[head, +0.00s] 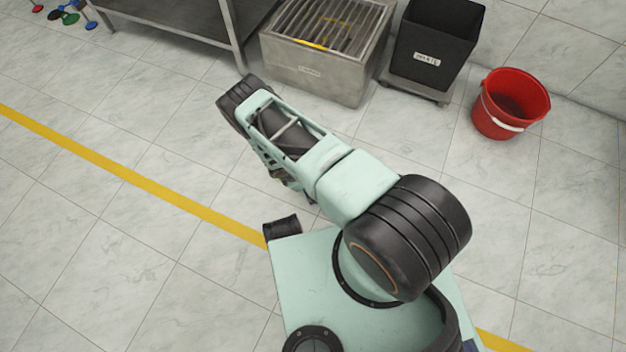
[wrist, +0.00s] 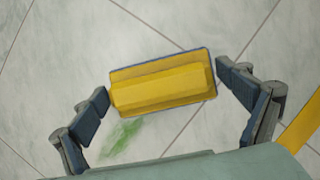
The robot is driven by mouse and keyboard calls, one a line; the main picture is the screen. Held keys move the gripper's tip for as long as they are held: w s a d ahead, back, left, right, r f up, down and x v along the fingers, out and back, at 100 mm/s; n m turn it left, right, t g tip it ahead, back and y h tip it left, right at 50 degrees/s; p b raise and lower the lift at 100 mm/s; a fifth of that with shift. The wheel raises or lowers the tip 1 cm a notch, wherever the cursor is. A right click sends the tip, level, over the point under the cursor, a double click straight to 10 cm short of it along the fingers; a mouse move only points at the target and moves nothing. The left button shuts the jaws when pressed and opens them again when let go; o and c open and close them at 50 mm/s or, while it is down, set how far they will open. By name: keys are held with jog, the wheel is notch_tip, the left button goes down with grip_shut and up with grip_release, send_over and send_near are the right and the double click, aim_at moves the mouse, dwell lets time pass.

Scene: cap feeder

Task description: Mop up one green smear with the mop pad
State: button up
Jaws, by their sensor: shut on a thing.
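The mop pad (wrist: 162,88) is a yellow block with a thin blue-grey edge, seen in the wrist view. My gripper (wrist: 163,84) is shut on it, with one dark finger at each end. A faint green smear (wrist: 122,136) lies on the pale tiles, just below and left of the pad in the wrist view. I cannot tell whether the pad touches the floor. In the head view my arm hides the gripper and the pad, and no green smear shows.
A metal box with a grate (head: 325,80), a black bin (head: 434,45) and a red bucket (head: 510,103) stand along the back. A metal table (head: 170,32) is at the upper left, with small coloured things (head: 70,17) beside it. A yellow line (head: 130,178) crosses the open floor.

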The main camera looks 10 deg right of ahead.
jog(key=shift+r+p, duration=0.5)
jog(key=shift+r, duration=0.75)
jog(key=shift+f, duration=0.1)
